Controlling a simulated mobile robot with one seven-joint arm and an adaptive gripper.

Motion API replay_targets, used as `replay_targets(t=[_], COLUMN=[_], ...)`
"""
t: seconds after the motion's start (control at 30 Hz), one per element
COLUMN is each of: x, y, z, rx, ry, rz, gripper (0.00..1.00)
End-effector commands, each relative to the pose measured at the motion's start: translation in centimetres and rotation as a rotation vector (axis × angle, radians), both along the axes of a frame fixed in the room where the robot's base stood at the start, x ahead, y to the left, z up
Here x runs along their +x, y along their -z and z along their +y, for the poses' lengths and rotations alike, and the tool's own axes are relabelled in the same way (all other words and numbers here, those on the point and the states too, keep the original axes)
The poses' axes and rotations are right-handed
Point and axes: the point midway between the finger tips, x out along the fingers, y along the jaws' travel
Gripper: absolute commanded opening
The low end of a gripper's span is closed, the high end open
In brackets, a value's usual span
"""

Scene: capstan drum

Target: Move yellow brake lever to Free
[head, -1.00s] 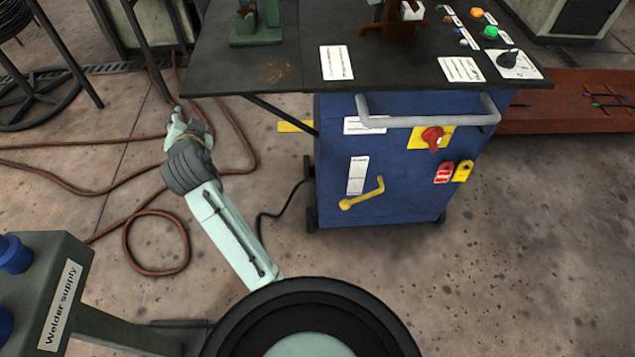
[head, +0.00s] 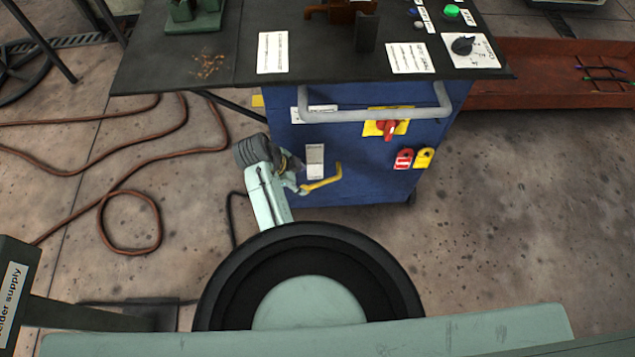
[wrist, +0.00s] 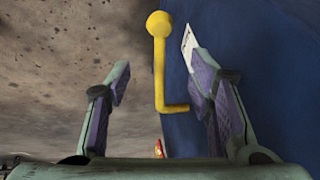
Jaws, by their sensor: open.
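The yellow brake lever (head: 325,182) is on the front of the blue cabinet, low on the left. Its arm points right and slightly up, with the end bent upward. My gripper (head: 298,178) is at the lever's left end, beside the cabinet front, and partly hides the hub there. In the wrist view my gripper (wrist: 158,82) is open, and the lever (wrist: 159,70) shows between the two fingers with a gap on both sides. I cannot tell how deep the lever sits between them. A white label (head: 315,160) is just above the lever; its text is unreadable.
A grey handle bar (head: 375,115) crosses the cabinet's (head: 370,185) upper front. Below it are a red rotary switch (head: 388,129) and red and yellow tags (head: 404,159). A dark tabletop (head: 220,65) overhangs above. Brown hose (head: 130,195) lies on the floor at left.

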Motion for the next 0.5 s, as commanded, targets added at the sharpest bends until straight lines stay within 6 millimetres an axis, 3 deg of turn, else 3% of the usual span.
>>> replay_targets(t=[0.5], x=[1.6], y=[7.9], z=[-3.2], rx=[0.0], ry=[0.0], rz=[0.002], gripper=[0.48])
